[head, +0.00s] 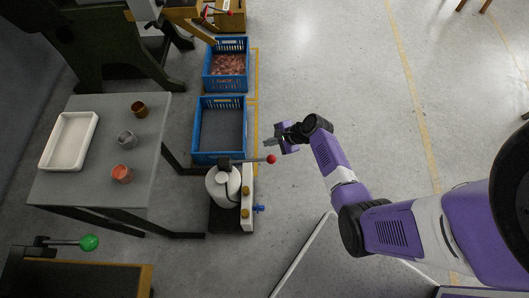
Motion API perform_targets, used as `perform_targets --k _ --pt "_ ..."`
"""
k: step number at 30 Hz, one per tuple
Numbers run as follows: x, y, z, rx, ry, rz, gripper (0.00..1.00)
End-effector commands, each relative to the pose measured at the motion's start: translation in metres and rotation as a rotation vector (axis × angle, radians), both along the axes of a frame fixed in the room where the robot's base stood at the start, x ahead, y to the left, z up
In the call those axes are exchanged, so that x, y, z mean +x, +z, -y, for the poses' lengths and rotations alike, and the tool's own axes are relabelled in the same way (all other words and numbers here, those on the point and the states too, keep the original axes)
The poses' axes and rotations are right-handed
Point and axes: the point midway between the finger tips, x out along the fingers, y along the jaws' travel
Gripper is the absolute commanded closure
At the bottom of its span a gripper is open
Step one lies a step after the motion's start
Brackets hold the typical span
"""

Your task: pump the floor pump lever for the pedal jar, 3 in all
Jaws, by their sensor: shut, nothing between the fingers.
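The floor pump (224,186) stands on a dark base on the floor, with a round white body, a white panel with brass knobs and a small blue fitting. Its lever (250,160) sticks out to the right, about level in the picture, and ends in a red ball (272,158). My gripper (268,143) is shut and empty, and it appears just beyond the red ball. I cannot tell whether it touches the lever. I cannot tell which part is the pedal jar.
An empty blue crate (220,158) and a blue crate of copper pieces (227,86) stand behind the pump. A grey table (85,190) with a white tray (47,155) and several cups is at left. A green-knobbed lever (89,242) is front left. Floor at right is open.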

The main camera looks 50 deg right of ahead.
Motion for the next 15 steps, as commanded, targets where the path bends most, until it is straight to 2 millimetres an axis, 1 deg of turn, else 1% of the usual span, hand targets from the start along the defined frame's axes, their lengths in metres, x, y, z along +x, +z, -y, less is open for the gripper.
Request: perform_targets --k 5,15 --pt "-0.0004 0.0004 -0.0026 -0.011 0.034 0.003 1.0" --pt "-0.0005 -0.0003 -0.0028 -0.014 0.037 0.003 1.0"
